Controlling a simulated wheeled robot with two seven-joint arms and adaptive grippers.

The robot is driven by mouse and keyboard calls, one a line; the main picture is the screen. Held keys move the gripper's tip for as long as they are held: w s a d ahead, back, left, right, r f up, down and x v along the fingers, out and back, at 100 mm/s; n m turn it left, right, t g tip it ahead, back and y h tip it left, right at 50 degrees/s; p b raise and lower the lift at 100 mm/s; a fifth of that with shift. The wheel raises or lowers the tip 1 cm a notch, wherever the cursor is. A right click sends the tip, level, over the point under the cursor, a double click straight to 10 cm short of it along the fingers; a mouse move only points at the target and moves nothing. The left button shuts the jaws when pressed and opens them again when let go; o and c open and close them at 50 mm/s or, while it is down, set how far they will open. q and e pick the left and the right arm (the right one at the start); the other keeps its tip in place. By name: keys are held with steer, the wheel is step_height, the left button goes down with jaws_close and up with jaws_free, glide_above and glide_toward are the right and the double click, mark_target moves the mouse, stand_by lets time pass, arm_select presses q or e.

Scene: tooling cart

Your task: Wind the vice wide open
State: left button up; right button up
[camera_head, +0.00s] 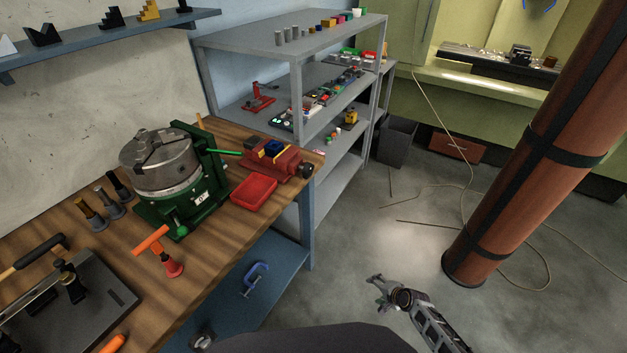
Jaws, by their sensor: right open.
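A small red vice (284,164) sits near the right end of the wooden bench, with yellow strips at its jaws and a dark blue piece between them. How far its jaws stand apart is too small to tell. A dark round knob or handle (305,171) is on its right end, at the bench edge. My right gripper (381,292) is open and empty, low over the floor, to the right of the bench and well away from the vice. My left gripper is not in view.
A green rotary table with a grey chuck (160,160) stands left of the vice, its green rod reaching toward it. A red tray (254,192) lies in front. Grey shelves (300,52) stand behind. A brown column (540,140) rises at right; floor between is open.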

steer(key=w+a+r+m+t+y+b, duration=0.2)
steer(key=w+r+m+b, duration=0.15)
steer(key=w+r, duration=0.55)
steer(key=w+a+r+m+t+y+b, duration=0.1)
steer(key=w+a+r+m+y+b, duration=0.25)
steer(key=w+r, duration=0.55)
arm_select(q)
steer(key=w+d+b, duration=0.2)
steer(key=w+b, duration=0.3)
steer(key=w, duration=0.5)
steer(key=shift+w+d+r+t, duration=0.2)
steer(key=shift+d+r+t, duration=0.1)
arm_select(e)
steer(key=s+a+r+m+y, duration=0.1)
steer(key=a+r+y, duration=0.2)
steer(key=r, duration=0.9)
steer(key=s+a+r+m+y, duration=0.1)
steer(key=a+r+m+y, duration=0.1)
steer(key=r, duration=1)
steer(key=shift+s+a+r+t+y, duration=0.3)
steer(key=shift+s+a+r+y, duration=0.1)
steer(key=shift+a+y, duration=0.45)
steer(key=shift+a+m, duration=0.1)
steer(key=shift+m, duration=0.2)
